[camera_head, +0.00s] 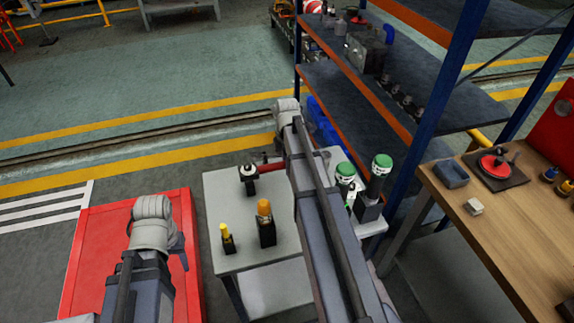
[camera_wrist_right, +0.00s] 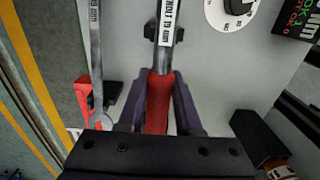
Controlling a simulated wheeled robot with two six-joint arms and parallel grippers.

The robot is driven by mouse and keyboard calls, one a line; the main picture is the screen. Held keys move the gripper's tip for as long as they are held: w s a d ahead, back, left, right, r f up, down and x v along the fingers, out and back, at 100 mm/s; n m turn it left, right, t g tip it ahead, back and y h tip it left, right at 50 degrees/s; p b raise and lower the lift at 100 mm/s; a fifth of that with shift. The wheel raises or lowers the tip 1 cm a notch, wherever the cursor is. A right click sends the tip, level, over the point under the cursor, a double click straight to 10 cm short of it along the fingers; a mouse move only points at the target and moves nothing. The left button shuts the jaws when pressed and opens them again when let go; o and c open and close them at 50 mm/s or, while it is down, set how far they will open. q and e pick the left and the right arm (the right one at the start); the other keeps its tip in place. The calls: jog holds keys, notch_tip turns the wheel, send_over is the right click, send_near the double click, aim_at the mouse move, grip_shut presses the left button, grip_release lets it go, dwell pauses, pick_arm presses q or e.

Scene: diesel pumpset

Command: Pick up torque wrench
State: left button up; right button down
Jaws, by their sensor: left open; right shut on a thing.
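The torque wrench has a red handle (camera_wrist_right: 158,98) and a metal shaft with a white label reading "19 mm" in the right wrist view. My right gripper (camera_wrist_right: 157,88) has its purple fingers on both sides of the red handle and is shut on it. In the head view, a red part (camera_head: 268,166) shows just left of my right arm, which hides the right gripper there. I cannot tell whether the wrench is lifted off the grey table (camera_head: 222,188). My left gripper (camera_head: 178,246) is open over the red surface, mostly hidden by its own wrist.
A second, grey wrench (camera_wrist_right: 96,50) lies left of the handle. Green-topped items (camera_head: 381,165) stand right of my right arm. A blue-and-orange shelf (camera_head: 440,90) and wooden bench (camera_head: 440,190) bound the right side.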

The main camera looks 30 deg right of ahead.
notch_tip(320, 180, up, 6)
jog(key=p, duration=0.5)
jog(key=shift+r, duration=0.2)
jog(key=shift+f, duration=0.1)
jog(key=c, duration=1.2)
grip_release()
grip_shut()
jog(key=shift+r+p, duration=1.4)
jog(key=shift+r, duration=0.1)
